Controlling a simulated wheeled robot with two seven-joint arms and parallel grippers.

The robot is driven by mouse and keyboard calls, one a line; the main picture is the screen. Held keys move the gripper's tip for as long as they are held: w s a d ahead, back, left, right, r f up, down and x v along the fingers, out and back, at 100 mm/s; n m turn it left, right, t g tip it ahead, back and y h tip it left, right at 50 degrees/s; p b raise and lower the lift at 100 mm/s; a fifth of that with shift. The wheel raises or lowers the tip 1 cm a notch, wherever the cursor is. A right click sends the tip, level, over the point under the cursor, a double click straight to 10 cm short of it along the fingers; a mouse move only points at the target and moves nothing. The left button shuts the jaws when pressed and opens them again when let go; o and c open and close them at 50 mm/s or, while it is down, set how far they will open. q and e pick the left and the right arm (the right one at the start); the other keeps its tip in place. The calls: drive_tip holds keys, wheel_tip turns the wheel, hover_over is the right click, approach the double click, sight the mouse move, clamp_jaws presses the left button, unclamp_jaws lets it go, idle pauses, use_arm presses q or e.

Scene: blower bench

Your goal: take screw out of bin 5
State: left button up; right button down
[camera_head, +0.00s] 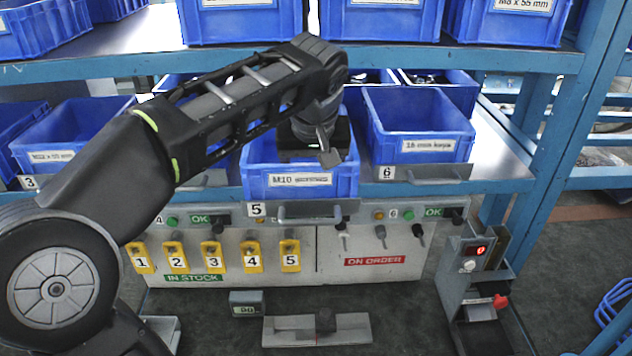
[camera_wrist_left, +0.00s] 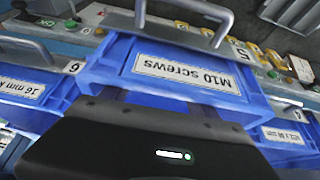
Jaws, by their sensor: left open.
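Bin 5 (camera_head: 300,180) is a blue bin labelled M10, on the lower shelf above the number 5 tag. In the left wrist view it appears upside down, with its "M10 screws" label (camera_wrist_left: 185,72) readable. My left arm reaches over from the left, and my left gripper (camera_head: 327,152) points down at the opening of bin 5. It is open; its fingertips are mostly hidden by the bin wall and the gripper's own body. No screw can be made out inside the bin. My right gripper is not in view.
Bin 6 (camera_head: 418,125) stands to the right of bin 5, and bin 3 (camera_head: 70,135) is at the left. The upper shelf edge (camera_head: 460,58) runs close behind my left wrist. A metal handle (camera_head: 310,210) sticks out below bin 5. Yellow numbered tags (camera_head: 211,254) hang below.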

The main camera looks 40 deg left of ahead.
use_arm(q)
drive_tip(key=shift+x, duration=1.05)
drive_tip(key=shift+c, duration=0.4)
clamp_jaws()
